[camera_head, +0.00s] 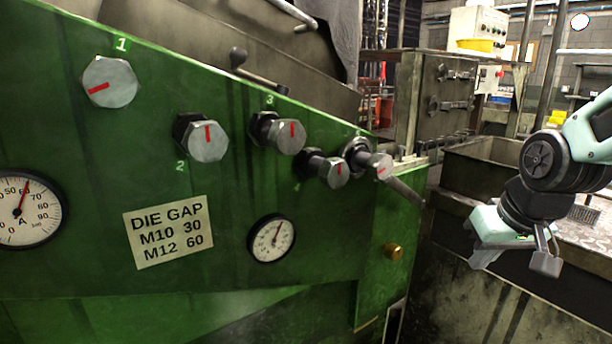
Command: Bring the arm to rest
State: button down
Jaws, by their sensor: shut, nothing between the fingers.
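My gripper (515,262) hangs at the end of my arm on the right side of the head view. It points downward, with its fingers shut and nothing held. It is in the air to the right of the green machine panel (90,180), apart from the knobs and the lever. My arm's pale green and black links reach in from the right edge.
The panel carries several knobs with red marks, among them the knob numbered 1 (110,82), a large gauge (25,208), a small gauge (271,238) and a DIE GAP label (168,231). A dark lever (405,192) sticks out right. A metal trough (480,165) stands behind my gripper.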

jog(key=s+d+f+g, duration=0.2)
jog(key=s+d+f, duration=0.1)
jog(key=s+f, duration=0.4)
jog(key=s+a+r+n+g+p, duration=0.1)
jog(key=s+a+r+n+p, duration=0.1)
jog(key=s+a, duration=0.5)
jog(key=s+a+r+n+g+p, duration=0.1)
jog(key=s+a+r+n+p, duration=0.2)
jog(key=a, duration=0.8)
jog(key=s+r+n, duration=0.2)
jog(key=s, duration=0.2)
jog(key=shift+r+g, duration=0.3)
jog(key=shift+r, duration=0.1)
